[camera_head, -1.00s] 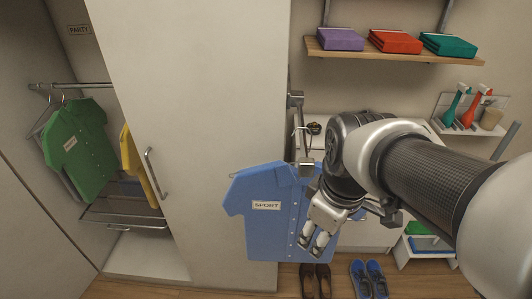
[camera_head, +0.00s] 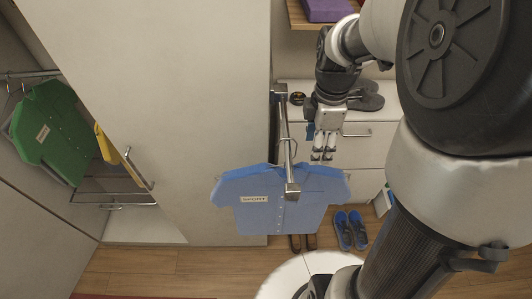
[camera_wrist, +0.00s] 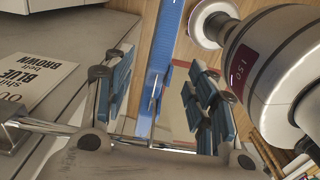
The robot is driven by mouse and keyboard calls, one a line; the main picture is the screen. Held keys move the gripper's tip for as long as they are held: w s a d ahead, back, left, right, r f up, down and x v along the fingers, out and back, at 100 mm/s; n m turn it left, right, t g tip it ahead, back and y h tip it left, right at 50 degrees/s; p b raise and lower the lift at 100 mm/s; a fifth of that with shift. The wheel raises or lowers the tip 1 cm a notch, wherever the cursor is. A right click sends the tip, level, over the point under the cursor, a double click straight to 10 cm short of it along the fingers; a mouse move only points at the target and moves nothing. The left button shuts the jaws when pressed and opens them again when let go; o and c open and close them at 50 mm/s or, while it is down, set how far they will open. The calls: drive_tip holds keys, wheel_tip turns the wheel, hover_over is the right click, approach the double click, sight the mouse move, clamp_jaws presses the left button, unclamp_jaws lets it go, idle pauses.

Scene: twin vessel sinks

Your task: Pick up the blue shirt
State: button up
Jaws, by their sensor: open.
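The blue shirt (camera_head: 270,215), with a "SPORT" label, hangs from a short metal rail (camera_head: 284,125) that juts out beside the wardrobe. My gripper (camera_head: 323,155) points down just above the shirt's right shoulder, with its fingers apart and empty. In the wrist view the shirt (camera_wrist: 160,50) shows nearly edge-on as a narrow blue strip. The strip lies between and beyond the open blue-padded fingers (camera_wrist: 160,95). I cannot tell how far the fingertips are from the cloth.
A green shirt (camera_head: 52,132) and a yellow shirt (camera_head: 107,146) hang in the open wardrobe at left. A white cabinet (camera_head: 350,155) stands behind my gripper. Blue shoes (camera_head: 351,231) and brown shoes (camera_head: 303,242) stand on the floor. A printed card (camera_wrist: 38,80) shows in the wrist view.

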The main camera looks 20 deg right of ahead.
sight(314, 168)
drive_tip(key=f, duration=0.4)
drive_tip(key=f+b, duration=0.1)
drive_tip(key=f, duration=0.6)
drive_tip(key=shift+s+f+b, duration=0.3)
drive_tip(key=shift+s, duration=0.05)
drive_tip(key=shift+w+f+b, duration=0.1)
drive_tip(key=shift+f+b, duration=0.2)
drive_tip(key=shift+f, duration=2.35)
drive_tip(key=shift+c, duration=0.3)
clamp_jaws()
